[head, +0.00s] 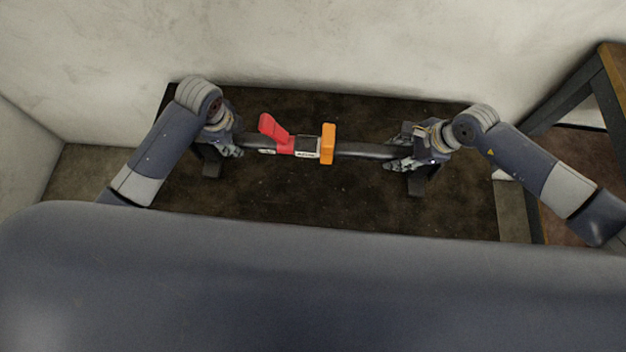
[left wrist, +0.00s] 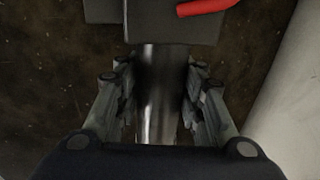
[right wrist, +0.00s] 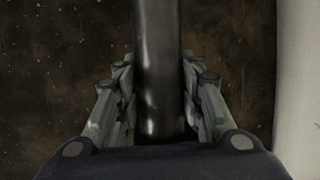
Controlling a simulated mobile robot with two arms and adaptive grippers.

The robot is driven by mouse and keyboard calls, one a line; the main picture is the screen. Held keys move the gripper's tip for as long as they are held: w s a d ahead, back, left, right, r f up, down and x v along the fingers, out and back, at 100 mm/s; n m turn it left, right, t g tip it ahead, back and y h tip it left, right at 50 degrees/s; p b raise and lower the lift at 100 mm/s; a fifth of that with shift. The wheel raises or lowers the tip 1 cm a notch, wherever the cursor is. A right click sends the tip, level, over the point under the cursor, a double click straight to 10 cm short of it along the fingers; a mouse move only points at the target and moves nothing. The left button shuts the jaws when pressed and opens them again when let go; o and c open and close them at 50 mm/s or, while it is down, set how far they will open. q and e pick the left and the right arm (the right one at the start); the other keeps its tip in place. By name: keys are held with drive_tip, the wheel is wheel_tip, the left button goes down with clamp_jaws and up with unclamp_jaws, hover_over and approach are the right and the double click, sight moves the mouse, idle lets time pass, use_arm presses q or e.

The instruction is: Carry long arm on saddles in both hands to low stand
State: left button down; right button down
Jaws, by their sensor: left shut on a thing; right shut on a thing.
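The long arm is a dark tube (head: 362,150) lying left to right in the head view. It carries a red lever (head: 270,128) and an orange clamp (head: 328,144) near its middle. My left gripper (head: 232,146) is shut on its left part; the tube runs between the fingers in the left wrist view (left wrist: 158,85). My right gripper (head: 402,156) is shut on its right part, also seen in the right wrist view (right wrist: 158,65). Dark saddle blocks stand below the left end (head: 211,168) and right end (head: 416,184). Whether the tube touches them is hidden by my grippers.
A dark, stained low top (head: 300,205) lies under the arm, with bare room in front. A pale wall (head: 330,45) stands close behind it. A wooden table with dark legs (head: 607,95) stands at the right.

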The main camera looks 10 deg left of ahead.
use_arm(q)
drive_tip(key=shift+w+f+b, duration=0.1)
drive_tip(key=shift+f+b, duration=0.4)
use_arm(e)
drive_tip(key=shift+w+f, duration=0.15)
drive_tip(key=shift+f, duration=0.35)
use_arm(q)
drive_tip(key=c, duration=1.1)
unclamp_jaws()
use_arm(e)
drive_tip(key=c, duration=1.1)
unclamp_jaws()
drive_tip(key=shift+s, duration=0.2)
use_arm(q)
drive_tip(key=shift+o, duration=0.2)
drive_tip(key=shift+s, duration=0.2)
drive_tip(key=shift+r, duration=0.1)
use_arm(e)
drive_tip(key=shift+d+r, duration=0.1)
drive_tip(key=shift+r, duration=0.1)
use_arm(q)
wheel_tip(320, 180, up, 12)
drive_tip(key=s, duration=0.2)
drive_tip(key=shift+s+f, duration=0.15)
drive_tip(key=shift+f, duration=0.05)
use_arm(e)
drive_tip(key=v, duration=1.1)
drive_tip(key=shift+s+r, duration=0.1)
drive_tip(key=shift+r, duration=0.2)
drive_tip(key=shift+f, duration=0.1)
